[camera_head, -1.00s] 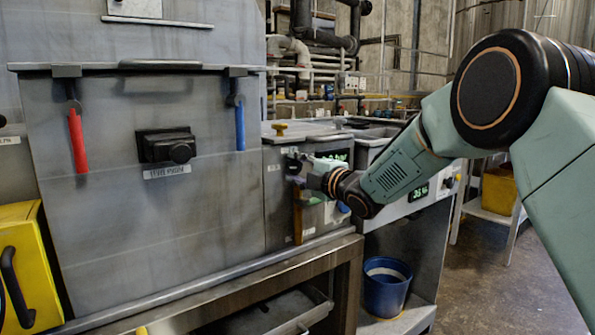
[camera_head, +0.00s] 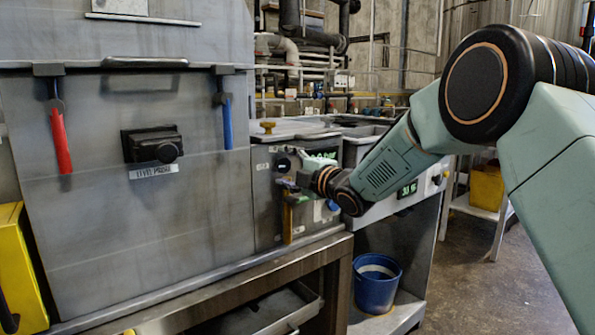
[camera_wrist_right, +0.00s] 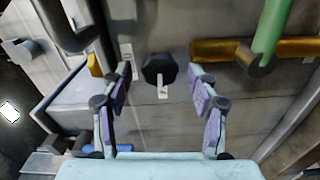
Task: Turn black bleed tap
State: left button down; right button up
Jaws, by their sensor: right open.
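The black tap (camera_wrist_right: 159,69) is a dark, many-sided knob on the grey panel, with a small pale label beside it in the right wrist view. A dark round knob (camera_head: 283,164), seemingly the same tap, shows just above the gripper in the head view. My right gripper (camera_head: 289,181) is at the panel front. In the wrist view its open, purple-padded fingers (camera_wrist_right: 160,78) stand to either side of the tap, with a gap on both sides. I cannot tell how far the fingertips are from the panel. My left gripper is out of view.
A green handle (camera_wrist_right: 272,28) on a brass-coloured bar (camera_wrist_right: 215,49) lies close to the right finger. A dark cylindrical part (camera_wrist_right: 70,22) is at upper left. Red (camera_head: 60,140) and blue (camera_head: 227,122) handles hang on the large panel. A blue bucket (camera_head: 376,287) stands below.

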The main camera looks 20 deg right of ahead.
jog(key=v, duration=1.1)
jog(key=shift+s, duration=0.4)
jog(key=shift+d+r, duration=0.1)
jog(key=shift+r, duration=0.05)
jog(key=s+a+f+m+g+h, duration=0.1)
jog(key=s+f+m+g, duration=0.25)
jog(key=f+m, duration=0.4)
jog(key=s+f+m+g+h, duration=0.2)
jog(key=s+f+m, duration=0.3)
jog(key=f, duration=0.6)
jog(key=s+a+f+m+g+h, duration=0.1)
jog(key=s+f+m+g, duration=0.1)
jog(key=s+f+m, duration=0.55)
jog(key=s+f+g, duration=0.3)
jog(key=s+f, duration=0.3)
jog(key=s, duration=0.4)
jog(key=s+f+g+h+p, duration=0.1)
jog(key=s+f+g, duration=0.2)
jog(key=s+f, duration=0.4)
jog(key=s+f+m+g+h+p, duration=0.1)
jog(key=s+f+g, duration=0.2)
jog(key=s, duration=0.9)
notch_tip(320, 180, down, 4)
jog(key=shift+s+a+r, duration=0.2)
jog(key=shift+s+a, duration=0.15)
jog(key=shift+s, duration=0.05)
jog(key=shift+g, duration=0.25)
